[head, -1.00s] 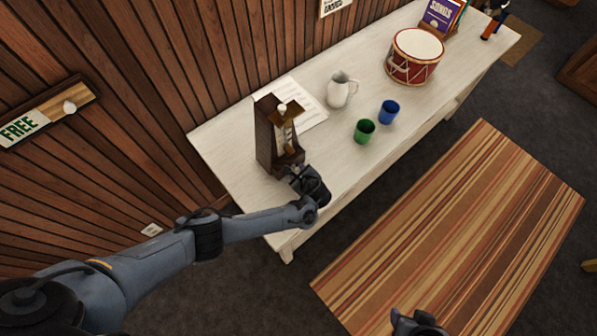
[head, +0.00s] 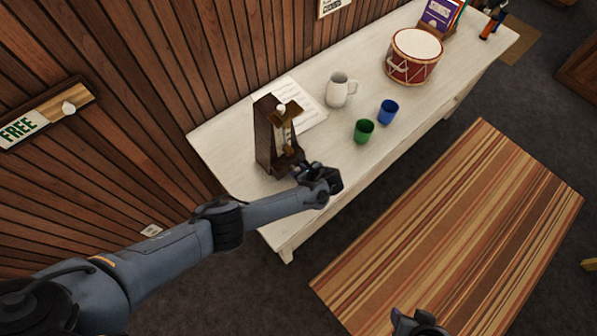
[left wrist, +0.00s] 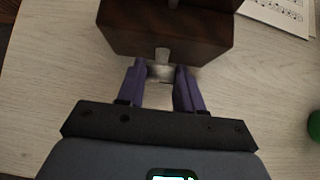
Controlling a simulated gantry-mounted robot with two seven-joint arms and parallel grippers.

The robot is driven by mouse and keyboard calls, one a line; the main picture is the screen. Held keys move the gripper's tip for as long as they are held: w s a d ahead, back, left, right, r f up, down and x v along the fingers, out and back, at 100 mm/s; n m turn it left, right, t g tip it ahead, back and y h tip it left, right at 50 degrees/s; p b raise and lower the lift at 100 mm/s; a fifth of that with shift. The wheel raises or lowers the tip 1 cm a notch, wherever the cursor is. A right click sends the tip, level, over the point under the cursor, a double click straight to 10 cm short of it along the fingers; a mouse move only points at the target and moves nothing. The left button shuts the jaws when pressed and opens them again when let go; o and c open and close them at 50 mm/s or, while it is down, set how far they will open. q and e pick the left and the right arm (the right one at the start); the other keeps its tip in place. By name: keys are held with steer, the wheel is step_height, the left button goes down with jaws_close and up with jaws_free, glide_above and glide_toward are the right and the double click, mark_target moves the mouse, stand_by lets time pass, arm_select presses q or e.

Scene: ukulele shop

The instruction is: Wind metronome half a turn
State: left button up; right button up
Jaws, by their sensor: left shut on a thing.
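In the head view the left gripper (head: 306,172) is beside the metronome's base, and the key is hidden. My right gripper (head: 418,325) is only partly visible at the bottom edge.
On the white table (head: 225,150) are sheet music (head: 305,112), a white pitcher (head: 337,91), a green cup (head: 363,131), a blue cup (head: 387,112) and a red drum (head: 414,58). A wooden wall stands behind; a striped rug (head: 450,230) lies on the floor in front.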

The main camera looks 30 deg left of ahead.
arm_select(q)
steer(key=shift+w+f+m+g+y+b, duration=0.15)
steer(key=shift+m+g+y+b, duration=0.25)
steer(key=shift+g+b, duration=0.55)
steer(key=shift+b, duration=0.45)
steer(key=o, duration=1)
